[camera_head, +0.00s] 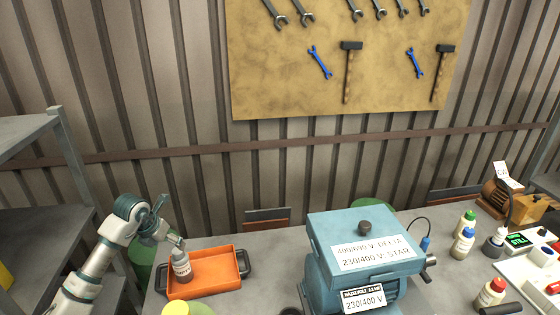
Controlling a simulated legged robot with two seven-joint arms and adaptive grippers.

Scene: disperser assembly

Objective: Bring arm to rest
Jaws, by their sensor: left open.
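My left arm comes in from the lower left, and my left gripper (174,238) is open at the top of a grey bottle (182,268) with a pale label. The bottle stands upright at the left part of an orange tray (226,286) with dark handles. The gripper's fingers are small in the picture, and I cannot tell whether they touch the bottle. My right gripper is not in view.
A blue motor housing (320,238) with white voltage labels stands right of the tray on the grey table (276,262). Small bottles (463,240) and devices crowd the right side. A grey shelf (28,215) stands at the left. A tool board (280,80) hangs behind.

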